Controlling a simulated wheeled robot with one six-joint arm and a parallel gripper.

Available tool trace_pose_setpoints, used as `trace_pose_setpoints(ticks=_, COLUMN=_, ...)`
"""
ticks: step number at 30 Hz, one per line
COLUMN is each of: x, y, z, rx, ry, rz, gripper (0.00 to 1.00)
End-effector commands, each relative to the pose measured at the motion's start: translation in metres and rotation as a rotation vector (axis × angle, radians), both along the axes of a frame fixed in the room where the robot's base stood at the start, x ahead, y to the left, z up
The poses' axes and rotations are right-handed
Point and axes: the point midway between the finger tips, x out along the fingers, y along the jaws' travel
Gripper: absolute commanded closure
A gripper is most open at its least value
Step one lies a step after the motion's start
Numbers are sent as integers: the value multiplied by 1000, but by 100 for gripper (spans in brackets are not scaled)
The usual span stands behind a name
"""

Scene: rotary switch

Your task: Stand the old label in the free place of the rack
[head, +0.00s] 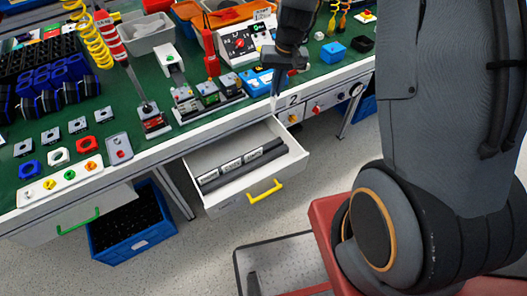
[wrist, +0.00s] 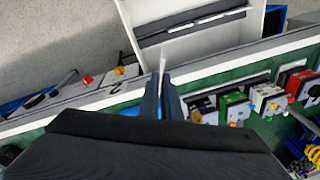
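My gripper (head: 277,84) is above the bench's front edge, behind and to the right of the open drawer. In the wrist view its two dark fingers (wrist: 161,97) are close together on a thin pale piece, seen edge-on, which I take to be the old label (wrist: 162,60); it also shows as a thin strip below the fingers in the head view (head: 273,103). The dark rack (head: 278,151) lies inside the drawer, with a row of white labels (head: 231,165) in it. The right end of the rack looks bare in the head view. The label is apart from the rack.
The white drawer (head: 228,199) is pulled out, with a yellow handle (head: 265,190) in front. The green bench (head: 130,88) above it is crowded with switches and modules. A blue crate (head: 130,240) stands on the floor at the left. The space above the drawer is clear.

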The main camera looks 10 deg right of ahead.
Motion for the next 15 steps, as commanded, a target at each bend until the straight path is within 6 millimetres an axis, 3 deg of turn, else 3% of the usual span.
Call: trace_pose_setpoints(ticks=15, x=-11, y=9, z=-40, rx=-71, ry=25, rz=-649, gripper=100)
